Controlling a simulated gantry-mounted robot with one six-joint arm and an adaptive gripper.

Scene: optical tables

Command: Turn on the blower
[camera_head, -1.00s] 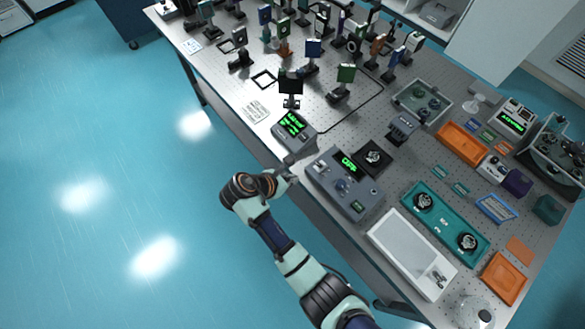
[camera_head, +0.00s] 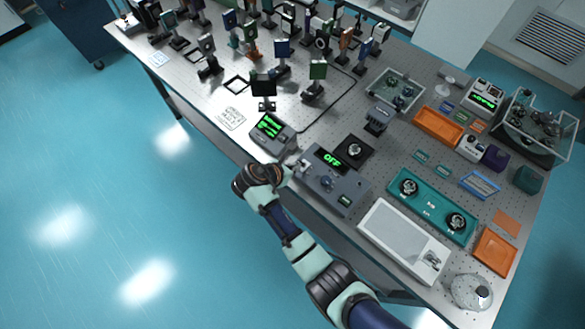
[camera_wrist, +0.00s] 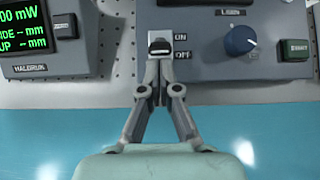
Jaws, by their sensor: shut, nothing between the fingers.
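A grey control box (camera_head: 342,192) sits at the table's near edge with a green display (camera_head: 332,159) reading OFF. I cannot read any blower label on it. In the head view my gripper (camera_head: 294,167) is at the box's left end.
Left of the box stands a grey meter (camera_head: 271,135) with green text, which also shows in the wrist view (camera_wrist: 40,45). The floor in front is clear.

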